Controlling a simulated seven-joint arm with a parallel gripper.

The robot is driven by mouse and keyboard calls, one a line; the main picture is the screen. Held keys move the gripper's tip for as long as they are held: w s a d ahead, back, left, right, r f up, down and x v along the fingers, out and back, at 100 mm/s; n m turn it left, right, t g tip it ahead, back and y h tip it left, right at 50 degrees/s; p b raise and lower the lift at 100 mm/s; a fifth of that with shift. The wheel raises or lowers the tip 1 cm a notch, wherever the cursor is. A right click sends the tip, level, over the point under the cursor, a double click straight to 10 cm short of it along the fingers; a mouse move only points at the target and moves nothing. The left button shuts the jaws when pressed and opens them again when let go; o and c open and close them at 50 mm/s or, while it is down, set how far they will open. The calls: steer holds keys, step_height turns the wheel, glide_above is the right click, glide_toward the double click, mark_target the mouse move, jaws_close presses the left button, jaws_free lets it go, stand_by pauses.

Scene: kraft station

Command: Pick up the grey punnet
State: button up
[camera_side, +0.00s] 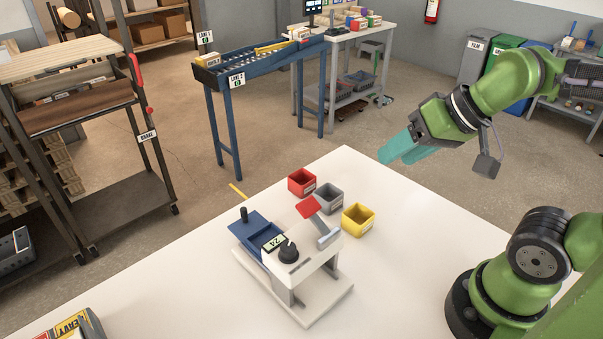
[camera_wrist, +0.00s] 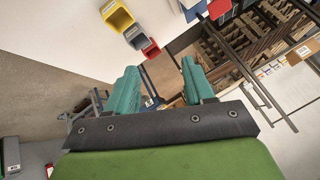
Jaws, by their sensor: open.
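The grey punnet (camera_side: 328,197) is a small open square box on the white table, between a red punnet (camera_side: 302,182) and a yellow punnet (camera_side: 358,219). It also shows near the top of the wrist view (camera_wrist: 137,37), between the same two. My gripper (camera_side: 402,152) has teal fingers and is up in the air, above and to the right of the punnets in the side view. In the wrist view its fingers (camera_wrist: 160,80) are spread apart with nothing between them. The grey punnet lies beyond the fingertips, untouched.
A white and blue device (camera_side: 290,255) with a dial and a display stands on the table (camera_side: 420,215) close to the punnets. A yellow-labelled box (camera_side: 75,327) lies at the lower left. The table is clear right of the yellow punnet.

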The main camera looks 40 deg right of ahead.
steer(key=o, duration=0.7)
steer(key=n+g+h, duration=0.2)
steer(key=n+g, duration=0.2)
steer(key=g, duration=0.3)
glide_above(331, 196)
steer(key=s+a, duration=0.2)
steer(key=a, duration=0.1)
step_height(331, 196, down, 7)
steer(key=f, duration=1)
steer(key=shift+s+a+f, duration=0.15)
steer(key=shift+s+f, duration=0.05)
steer(key=shift+s, duration=0.1)
steer(key=shift+w+d+f, duration=0.15)
steer(key=shift+d+f, duration=0.05)
steer(key=shift+f, duration=1.35)
steer(key=shift+w+d+f, duration=0.1)
steer(key=shift+d+f, duration=0.05)
steer(key=shift+f, duration=1.4)
